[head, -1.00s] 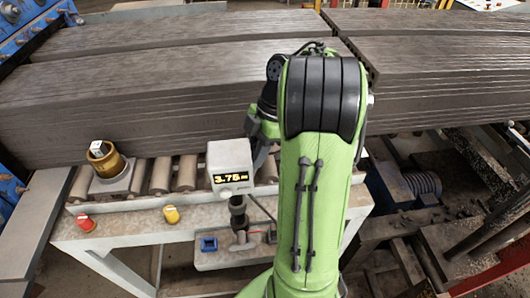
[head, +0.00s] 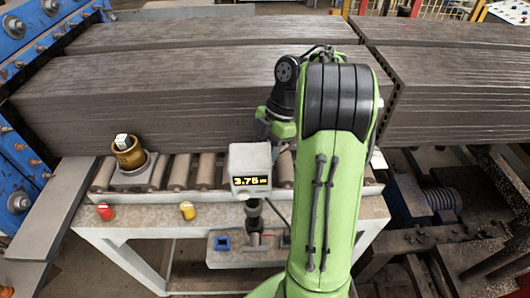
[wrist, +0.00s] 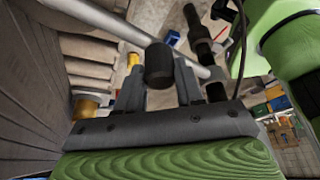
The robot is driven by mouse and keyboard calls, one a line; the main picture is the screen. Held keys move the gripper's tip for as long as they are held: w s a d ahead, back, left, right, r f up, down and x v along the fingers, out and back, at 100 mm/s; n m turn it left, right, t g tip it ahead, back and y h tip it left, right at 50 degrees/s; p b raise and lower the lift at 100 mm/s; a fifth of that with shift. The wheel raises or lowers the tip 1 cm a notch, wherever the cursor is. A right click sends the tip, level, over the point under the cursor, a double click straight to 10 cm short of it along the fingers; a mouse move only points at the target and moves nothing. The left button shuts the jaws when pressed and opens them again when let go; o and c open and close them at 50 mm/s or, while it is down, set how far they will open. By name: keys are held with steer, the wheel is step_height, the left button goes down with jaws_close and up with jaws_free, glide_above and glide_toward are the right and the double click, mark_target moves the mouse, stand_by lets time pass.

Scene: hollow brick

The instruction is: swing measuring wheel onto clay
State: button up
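The clay (head: 200,75) is a long, dark, grooved column lying across the head view behind the roller table. It also fills the left side of the wrist view (wrist: 30,85). My gripper (wrist: 158,72) is hidden behind my arm in the head view. In the wrist view its two dark fingers stand on either side of a black cylindrical knob (wrist: 158,64) and look closed on it. A pale round bar (wrist: 105,24) runs behind the knob. The measuring wheel itself cannot be made out. A grey display box (head: 250,170) reads 3.75 m.
The roller table (head: 120,222) carries a brass-coloured cylinder (head: 128,156), a red button (head: 105,211) and a yellow button (head: 187,210). A blue bolted machine (head: 25,95) stands at the left. A blue motor (head: 425,200) and rusty framework lie low at the right.

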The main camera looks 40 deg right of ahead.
steer(key=o, duration=0.4)
steer(key=shift+w+a, duration=0.1)
steer(key=shift+c, duration=0.2)
steer(key=p+v, duration=0.5)
steer(key=v, duration=1)
steer(key=shift+r+p, duration=0.3)
steer(key=shift+r, duration=0.05)
